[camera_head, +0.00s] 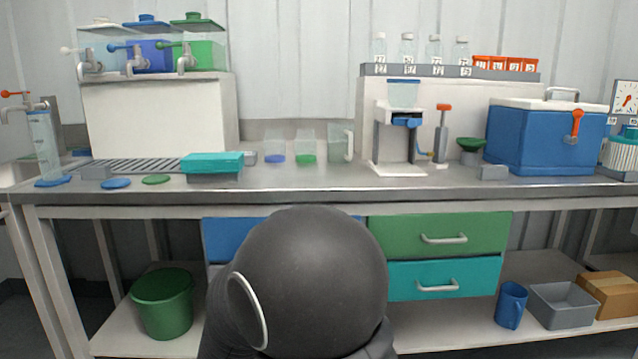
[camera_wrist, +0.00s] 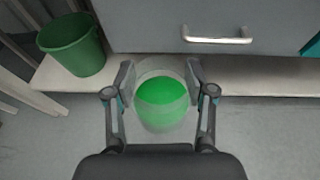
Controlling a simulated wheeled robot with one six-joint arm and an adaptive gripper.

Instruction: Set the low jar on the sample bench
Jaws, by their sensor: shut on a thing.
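My gripper (camera_wrist: 160,88) is shut on a clear jar (camera_wrist: 161,118) with green in its lower part, seen from above in the wrist view. The fingers press on its two sides. The jar hangs above the grey floor, in front of the bench's lower shelf. In the head view my dark arm hides both the gripper and the jar. The long metal-topped bench (camera_head: 330,184) stands ahead. Whether the held jar is the low jar I cannot tell for sure.
Two clear vessels, blue-based (camera_head: 275,147) and green-based (camera_head: 306,147), and a clear jug (camera_head: 340,142) stand mid-bench. A teal box (camera_head: 212,163) is left of them; a press stand (camera_head: 398,150) and blue cooler (camera_head: 540,137) are right. The bench's front strip is clear. A green bucket (camera_head: 162,303) is below.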

